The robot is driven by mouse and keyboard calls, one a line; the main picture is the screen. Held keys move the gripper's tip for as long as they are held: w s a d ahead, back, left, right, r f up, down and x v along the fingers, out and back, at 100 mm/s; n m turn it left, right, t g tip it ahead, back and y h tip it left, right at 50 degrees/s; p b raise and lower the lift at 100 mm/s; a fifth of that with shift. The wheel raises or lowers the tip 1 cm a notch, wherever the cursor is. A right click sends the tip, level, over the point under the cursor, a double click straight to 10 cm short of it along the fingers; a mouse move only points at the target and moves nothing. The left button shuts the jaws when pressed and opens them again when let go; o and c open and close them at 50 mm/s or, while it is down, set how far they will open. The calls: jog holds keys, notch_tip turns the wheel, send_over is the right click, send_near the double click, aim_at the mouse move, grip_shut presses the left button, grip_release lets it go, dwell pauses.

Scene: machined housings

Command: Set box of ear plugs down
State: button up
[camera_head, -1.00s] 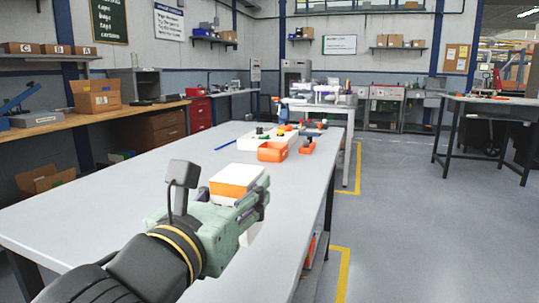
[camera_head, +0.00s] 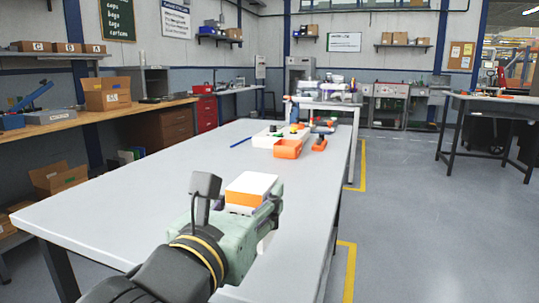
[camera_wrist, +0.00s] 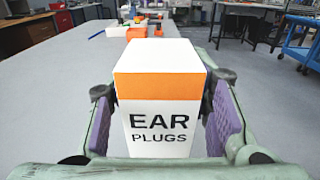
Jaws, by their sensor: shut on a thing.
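The box of ear plugs (camera_wrist: 160,100) is white with an orange band and the words EAR PLUGS. It stands upright between the two purple-padded fingers of my gripper (camera_wrist: 165,122) in the wrist view. My gripper is shut on it. In the head view the box (camera_head: 249,189) shows above and beyond my green gripper (camera_head: 255,215), over the near part of the grey table (camera_head: 140,205). The underside of the box is hidden, so I cannot tell whether it touches the table.
Farther along the table are an orange bin (camera_head: 288,149), a white tray (camera_head: 265,141) with small parts, an orange item (camera_head: 319,144) and a blue pen-like stick (camera_head: 240,142). The table's middle and left are clear. A wooden bench (camera_head: 130,112) runs along the left wall.

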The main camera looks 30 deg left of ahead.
jog(key=w+a+p, duration=0.2)
jog(key=p, duration=0.1)
jog(key=shift+a+r+p, duration=0.25)
jog(key=shift+p, duration=0.05)
jog(key=p, duration=0.2)
jog(key=w+a+p, duration=0.1)
jog(key=p, duration=0.2)
jog(key=shift+w+a, duration=0.15)
jog(key=shift+a, duration=0.1)
jog(key=shift+w+a+f, duration=0.9)
jog(key=shift+w+a, duration=0.25)
jog(key=shift+a, duration=0.2)
jog(key=shift+w+a+f, duration=0.95)
jog(key=shift+w+a, duration=0.25)
jog(key=shift+a, duration=0.2)
jog(key=shift+w+a+f, duration=0.9)
jog(key=shift+w+a, duration=0.25)
jog(key=shift+a, duration=0.2)
jog(key=shift+f, duration=0.15)
jog(key=o, duration=1.2)
